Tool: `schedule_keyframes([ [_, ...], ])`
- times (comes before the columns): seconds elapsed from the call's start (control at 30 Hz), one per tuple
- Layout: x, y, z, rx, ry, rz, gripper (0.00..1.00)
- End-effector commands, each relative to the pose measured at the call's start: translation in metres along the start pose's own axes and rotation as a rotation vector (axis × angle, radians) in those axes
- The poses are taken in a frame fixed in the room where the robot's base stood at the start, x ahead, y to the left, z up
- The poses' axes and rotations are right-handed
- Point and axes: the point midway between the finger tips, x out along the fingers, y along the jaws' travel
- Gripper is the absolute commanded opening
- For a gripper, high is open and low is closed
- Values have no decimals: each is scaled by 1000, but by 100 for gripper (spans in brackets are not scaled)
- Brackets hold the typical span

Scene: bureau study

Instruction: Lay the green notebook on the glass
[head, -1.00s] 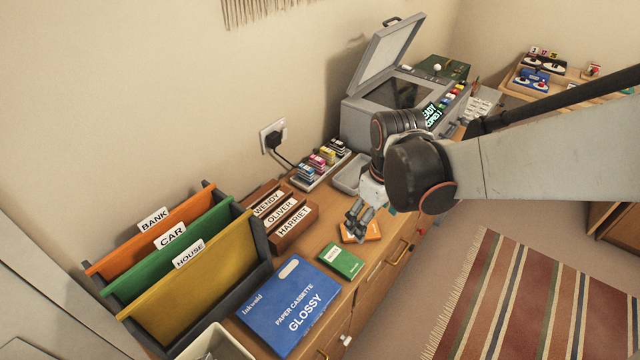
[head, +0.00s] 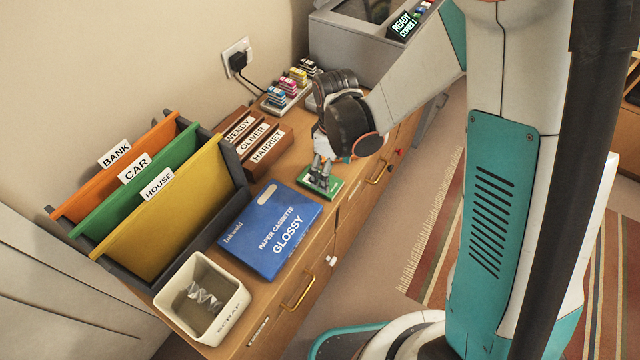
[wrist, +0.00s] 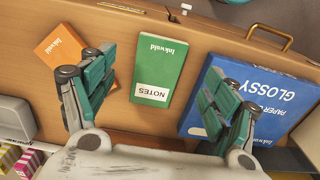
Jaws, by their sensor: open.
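The green notebook (head: 334,187), labelled NOTES, lies flat on the wooden cabinet top beside the blue paper cassette. In the wrist view the notebook (wrist: 161,66) lies between the spread fingers, with no finger seen touching it. My gripper (head: 322,176) is open and points down over the notebook, hiding part of it in the head view; it also shows in the wrist view (wrist: 155,95). The copier (head: 345,38) stands at the back with a READY COPIES display. Its glass (head: 362,10) shows only in part at the top edge of the head view.
The blue paper cassette (head: 270,230) lies close to the notebook. An orange notebook (wrist: 75,50) lies on its other side. Hanging folders (head: 150,215), a scrap bin (head: 203,300), name trays (head: 255,140) and ink cartridges (head: 290,85) crowd the top.

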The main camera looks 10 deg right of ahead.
Motion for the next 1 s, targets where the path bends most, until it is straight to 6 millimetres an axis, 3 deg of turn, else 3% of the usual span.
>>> schedule_keyframes([
  [0.27, 16, 0, -1, 0, 0, 0, 80],
  [0.53, 53, -1, -4, 1, 0, 0, 80],
  [0.8, 56, -1, -3, 1, 0, 0, 80],
  [0.87, 56, -1, -3, 1, 0, 0, 71],
  [1.0, 56, -1, -3, 1, 0, 0, 39],
])
